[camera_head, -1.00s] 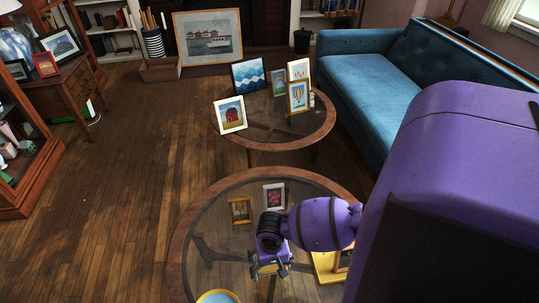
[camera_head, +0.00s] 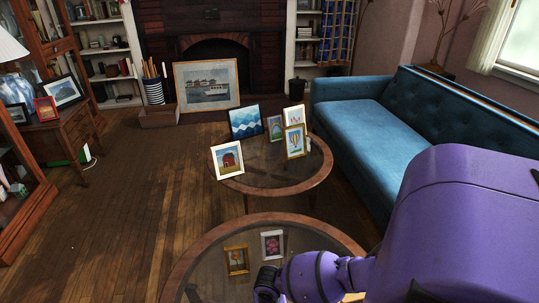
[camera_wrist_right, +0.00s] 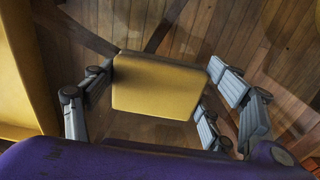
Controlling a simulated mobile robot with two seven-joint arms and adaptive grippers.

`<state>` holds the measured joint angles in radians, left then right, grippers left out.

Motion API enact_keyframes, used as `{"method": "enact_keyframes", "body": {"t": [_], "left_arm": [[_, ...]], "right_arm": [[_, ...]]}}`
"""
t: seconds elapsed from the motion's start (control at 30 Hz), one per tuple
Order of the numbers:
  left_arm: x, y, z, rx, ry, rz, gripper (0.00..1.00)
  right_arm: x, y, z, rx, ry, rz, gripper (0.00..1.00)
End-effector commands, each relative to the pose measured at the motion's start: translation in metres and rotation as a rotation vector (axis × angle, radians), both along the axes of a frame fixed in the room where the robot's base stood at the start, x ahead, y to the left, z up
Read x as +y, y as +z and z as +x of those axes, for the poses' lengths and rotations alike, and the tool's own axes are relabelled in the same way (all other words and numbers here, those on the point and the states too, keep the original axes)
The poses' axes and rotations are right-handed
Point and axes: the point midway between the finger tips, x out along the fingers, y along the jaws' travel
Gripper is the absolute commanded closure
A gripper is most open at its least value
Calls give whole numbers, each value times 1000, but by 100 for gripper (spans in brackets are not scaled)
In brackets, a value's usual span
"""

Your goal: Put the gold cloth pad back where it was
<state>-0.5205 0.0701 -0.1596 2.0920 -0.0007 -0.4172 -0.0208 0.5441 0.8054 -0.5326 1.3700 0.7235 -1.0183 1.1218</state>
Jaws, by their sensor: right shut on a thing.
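The gold cloth pad (camera_wrist_right: 158,88) is a flat, rounded yellow square in the middle of the right wrist view. My right gripper (camera_wrist_right: 160,97) is shut on it, with grey fingers on its left and right sides. Wood floor and dark table legs show below the pad, seemingly through the glass. In the head view my purple right arm reaches over the near round table (camera_head: 215,245); its fingers and the pad are below the picture edge. My left gripper is not in view.
A larger yellow thing (camera_wrist_right: 18,75) stands close at the left of the wrist view. Two small frames, gold (camera_head: 237,260) and white (camera_head: 272,244), stand on the near table. The far round table (camera_head: 245,188) holds several pictures. A blue sofa (camera_head: 365,125) is at right.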

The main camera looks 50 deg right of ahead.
Motion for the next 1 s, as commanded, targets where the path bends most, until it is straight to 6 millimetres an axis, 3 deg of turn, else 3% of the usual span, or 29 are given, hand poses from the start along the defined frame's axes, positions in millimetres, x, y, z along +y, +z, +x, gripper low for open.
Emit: {"method": "enact_keyframes", "body": {"t": [0.17, 0.57, 0.73, 1.0], "left_arm": [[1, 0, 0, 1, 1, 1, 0], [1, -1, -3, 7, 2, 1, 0], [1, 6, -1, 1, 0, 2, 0], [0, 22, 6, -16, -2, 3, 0]], "right_arm": [[0, 0, 0, 0, 0, 0, 4], [0, 3, 0, -1, 0, -1, 4], [0, 27, 1, -2, -1, 1, 4], [0, 86, 1, -3, 0, 1, 4]]}}
